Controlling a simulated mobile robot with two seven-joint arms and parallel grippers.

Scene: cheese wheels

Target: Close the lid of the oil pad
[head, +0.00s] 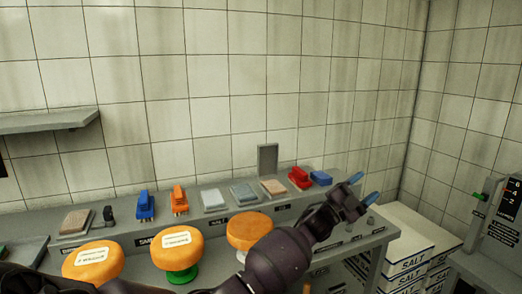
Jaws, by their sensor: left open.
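A grey upright panel (268,158) stands at the back of the bench, behind a flat pad with a tan top (273,188). It looks like a raised lid, but I cannot read a label naming it as the oil pad. My left gripper (362,188) has blue fingertips, spread apart and empty. It is over the right end of the bench, well to the right of the panel and pad. Its dark arm crosses in front of the bench and hides part of the front edge. My right gripper is not in view.
Orange cheese wheels (177,246) stand along the bench front. Other flat pads (214,200), a blue brush (145,207), an orange brush (179,200) and a red item (299,178) line the bench (205,226). Salt boxes (408,262) are stacked at right. A shelf (45,121) is upper left.

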